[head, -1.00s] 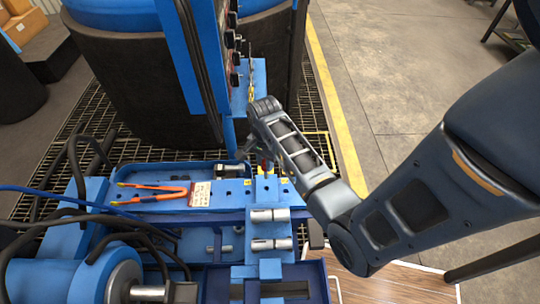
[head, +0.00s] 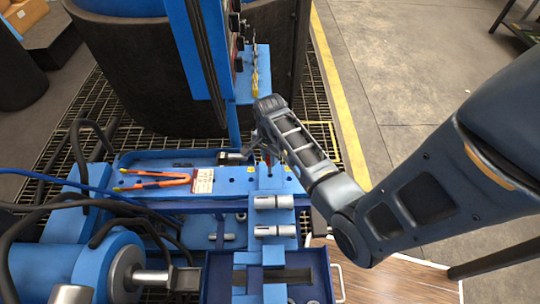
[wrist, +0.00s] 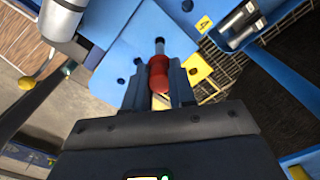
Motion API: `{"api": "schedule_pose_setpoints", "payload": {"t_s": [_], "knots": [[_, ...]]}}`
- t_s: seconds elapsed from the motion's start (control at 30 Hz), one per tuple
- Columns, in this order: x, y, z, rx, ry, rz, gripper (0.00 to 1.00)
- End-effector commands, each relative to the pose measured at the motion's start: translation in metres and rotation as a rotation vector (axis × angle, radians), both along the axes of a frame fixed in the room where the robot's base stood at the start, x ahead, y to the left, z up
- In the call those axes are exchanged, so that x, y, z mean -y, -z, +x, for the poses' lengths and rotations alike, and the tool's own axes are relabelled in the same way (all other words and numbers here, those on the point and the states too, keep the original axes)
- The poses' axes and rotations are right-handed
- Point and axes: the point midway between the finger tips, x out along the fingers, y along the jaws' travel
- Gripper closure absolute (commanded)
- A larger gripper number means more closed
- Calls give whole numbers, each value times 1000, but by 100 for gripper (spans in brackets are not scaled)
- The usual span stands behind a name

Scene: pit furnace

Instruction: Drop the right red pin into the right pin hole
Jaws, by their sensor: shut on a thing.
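My gripper (wrist: 158,88) is shut on the red pin (wrist: 158,72), which shows between the two dark fingers in the wrist view. The pin's grey metal shank (wrist: 159,47) points away from the gripper toward the blue plate (wrist: 135,50). In the head view the pin (head: 267,158) shows as a small red spot below my gripper (head: 265,150), over the right part of the blue plate (head: 232,184). Dark holes (wrist: 187,6) show in the plate in the wrist view. I cannot tell whether the shank's tip is in a hole or above it.
Orange-handled tongs (head: 155,179) lie on the blue plate's left part. Metal cylinders (head: 275,202) sit on the blue bracket in front. Open floor (head: 400,70) lies to the right.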

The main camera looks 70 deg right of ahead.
Motion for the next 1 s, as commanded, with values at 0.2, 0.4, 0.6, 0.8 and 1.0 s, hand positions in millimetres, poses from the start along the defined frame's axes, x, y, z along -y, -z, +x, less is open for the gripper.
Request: {"api": "schedule_pose_setpoints", "payload": {"t_s": [0.2, 0.4, 0.6, 0.8, 1.0], "knots": [[0, 16, 0, 0, 1, 0, 100], [0, 29, 0, 0, 1, 0, 100], [0, 41, 0, 0, 1, 0, 100], [0, 52, 0, 0, 0, 0, 100], [0, 62, 0, 0, 0, 0, 100]]}}
